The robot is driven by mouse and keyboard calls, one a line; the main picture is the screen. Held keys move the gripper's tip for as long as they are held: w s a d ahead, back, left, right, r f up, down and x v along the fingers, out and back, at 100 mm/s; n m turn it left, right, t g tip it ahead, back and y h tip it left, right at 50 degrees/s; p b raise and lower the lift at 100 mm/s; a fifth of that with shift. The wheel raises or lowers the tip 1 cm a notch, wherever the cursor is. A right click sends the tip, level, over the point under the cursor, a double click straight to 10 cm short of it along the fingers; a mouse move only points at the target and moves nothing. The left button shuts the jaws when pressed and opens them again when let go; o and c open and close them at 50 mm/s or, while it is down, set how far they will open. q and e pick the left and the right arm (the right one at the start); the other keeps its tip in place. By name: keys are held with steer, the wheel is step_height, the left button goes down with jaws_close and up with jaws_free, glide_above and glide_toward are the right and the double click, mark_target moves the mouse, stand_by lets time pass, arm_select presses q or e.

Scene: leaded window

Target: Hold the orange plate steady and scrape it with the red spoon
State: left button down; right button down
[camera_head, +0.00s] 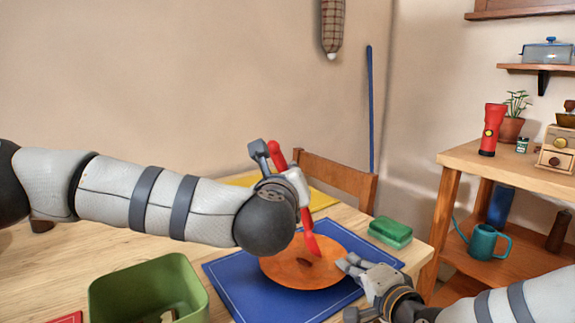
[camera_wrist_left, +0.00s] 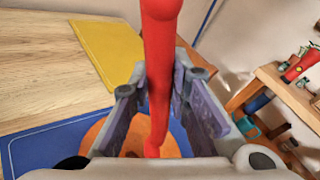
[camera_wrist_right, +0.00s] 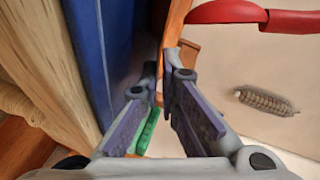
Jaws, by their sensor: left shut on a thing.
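The orange plate (camera_head: 285,275) lies on a blue mat (camera_head: 235,290) and has a dark patch (camera_head: 303,262) near its middle. My left gripper (camera_head: 283,172) is above the plate's far side, shut on the red spoon (camera_head: 310,243). The spoon also shows between its fingers in the left wrist view (camera_wrist_left: 160,50). It is tilted, its lower end over the plate; I cannot tell whether they touch. My right gripper (camera_head: 350,262) is at the plate's right edge. Its fingers are a little apart (camera_wrist_right: 160,70), with a narrow gap. Contact with the plate is unclear.
A green bin (camera_head: 150,285) stands left of the mat. A green sponge (camera_head: 390,231) lies right of the plate. A yellow board (camera_head: 322,198) and a chair (camera_head: 340,180) are behind. A wooden shelf (camera_head: 530,170) with several items stands right. Bare table lies at left.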

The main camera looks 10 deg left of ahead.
arm_select(q)
steer(key=shift+f, duration=0.5)
steer(key=shift+a+f, duration=0.2)
steer(key=shift+a, duration=0.05)
steer(key=a+r, duration=0.3)
steer(key=r, duration=0.5)
steer(key=shift+s+a, duration=0.25)
steer(key=shift+a, duration=0.1)
stand_by(0.8)
stand_by(1.0)
